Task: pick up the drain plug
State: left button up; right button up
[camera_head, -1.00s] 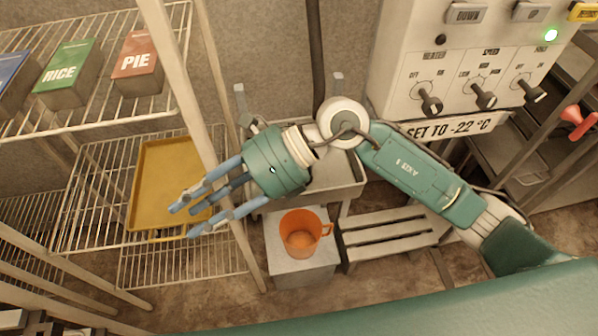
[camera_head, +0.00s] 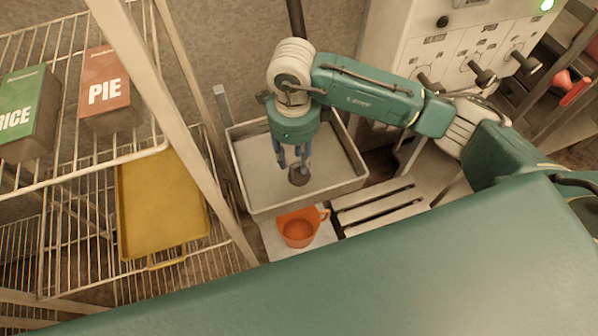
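The drain plug looks to be the small dark round piece (camera_head: 299,177) in the grey basin, at the tips of my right gripper's fingers. My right gripper (camera_head: 292,164) points down into the basin, its blue fingers a short way apart. The fingertips are at or just behind the dark piece. I cannot tell whether they touch or grip it, or whether it rests on the basin floor. My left gripper is not in view.
The grey basin (camera_head: 351,184) has raised walls around the gripper. An orange mug (camera_head: 297,229) stands just in front of it, beside a slatted bench (camera_head: 384,207). A control panel (camera_head: 455,50) is behind.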

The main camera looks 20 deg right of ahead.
aim_at(292, 165)
jog(key=f+p, duration=0.1)
jog(key=f, duration=0.1)
jog(key=a+f+p, duration=0.1)
jog(key=f, duration=0.1)
jog(key=shift+s+f, duration=0.15)
jog(key=shift+f, duration=0.45)
jog(key=shift+c, duration=0.2)
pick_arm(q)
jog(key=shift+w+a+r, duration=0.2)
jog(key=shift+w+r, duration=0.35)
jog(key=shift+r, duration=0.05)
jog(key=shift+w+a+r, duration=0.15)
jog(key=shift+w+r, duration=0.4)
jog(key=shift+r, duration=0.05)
pick_arm(e)
grip_shut()
